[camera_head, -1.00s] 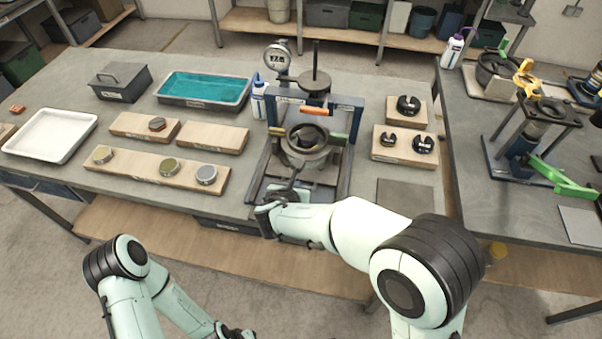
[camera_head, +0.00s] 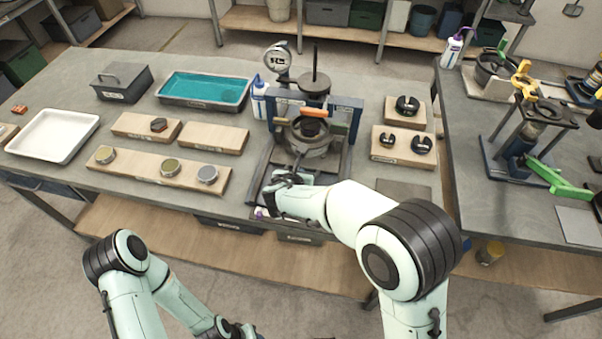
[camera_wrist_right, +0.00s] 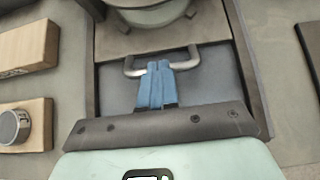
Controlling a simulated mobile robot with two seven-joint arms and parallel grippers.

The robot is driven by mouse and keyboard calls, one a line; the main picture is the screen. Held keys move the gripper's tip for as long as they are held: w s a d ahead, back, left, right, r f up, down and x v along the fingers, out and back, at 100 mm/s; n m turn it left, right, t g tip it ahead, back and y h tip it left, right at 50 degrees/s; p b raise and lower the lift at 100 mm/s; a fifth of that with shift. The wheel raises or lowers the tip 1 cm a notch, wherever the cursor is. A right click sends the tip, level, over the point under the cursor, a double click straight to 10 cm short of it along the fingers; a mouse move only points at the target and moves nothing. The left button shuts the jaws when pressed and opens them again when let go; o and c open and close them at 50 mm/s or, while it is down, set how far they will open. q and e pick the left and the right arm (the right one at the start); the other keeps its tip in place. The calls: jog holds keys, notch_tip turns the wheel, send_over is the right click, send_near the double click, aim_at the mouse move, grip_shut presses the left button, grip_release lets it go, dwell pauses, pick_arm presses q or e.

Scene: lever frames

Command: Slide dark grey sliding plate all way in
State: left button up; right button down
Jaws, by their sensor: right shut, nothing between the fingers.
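The dark grey sliding plate (camera_wrist_right: 112,88) lies between the rails of the press frame (camera_head: 349,115), with a silver U-shaped handle (camera_wrist_right: 191,62) on it. In the right wrist view, my right gripper (camera_wrist_right: 158,66) has its blue fingers shut together, overlapping the middle of the handle; whether they touch it I cannot tell. In the head view, my right gripper (camera_head: 285,180) is at the front of the frame and hides much of the plate. A round grey pot (camera_head: 303,147) stands behind it. My left gripper (camera_head: 238,331) is at the bottom edge, partly cut off, its fingers unclear.
Wooden blocks with round weights (camera_head: 170,168) lie left of the frame. Blocks with black slotted weights (camera_head: 402,146) stand on its right. A squeeze bottle (camera_head: 258,100) stands close to the frame's left side. A flat grey panel (camera_head: 405,190) lies front right.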

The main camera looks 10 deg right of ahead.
jog(key=shift+w+d+p, duration=0.25)
jog(key=shift+w, duration=0.45)
jog(key=shift+w+d+p, duration=0.25)
jog(key=shift+w+p, duration=0.05)
jog(key=shift+w, duration=0.45)
jog(key=shift+w+d+p, duration=0.25)
jog(key=shift+w, duration=0.45)
jog(key=shift+s+a+r, duration=0.2)
jog(key=shift+s+r, duration=0.1)
jog(key=shift+s, duration=0.3)
jog(key=shift+s+a+r, duration=0.2)
jog(key=shift+s+r, duration=0.05)
jog(key=shift+s, duration=0.3)
jog(key=shift+s+f+v, duration=0.15)
jog(key=shift+v, duration=0.85)
jog(key=shift+s+f+v, duration=0.1)
jog(key=shift+f+v, duration=0.1)
jog(key=shift+v, duration=0.85)
pick_arm(q)
jog(key=shift+w+r, duration=0.4)
jog(key=shift+r, duration=0.35)
pick_arm(e)
jog(key=shift+a, duration=0.15)
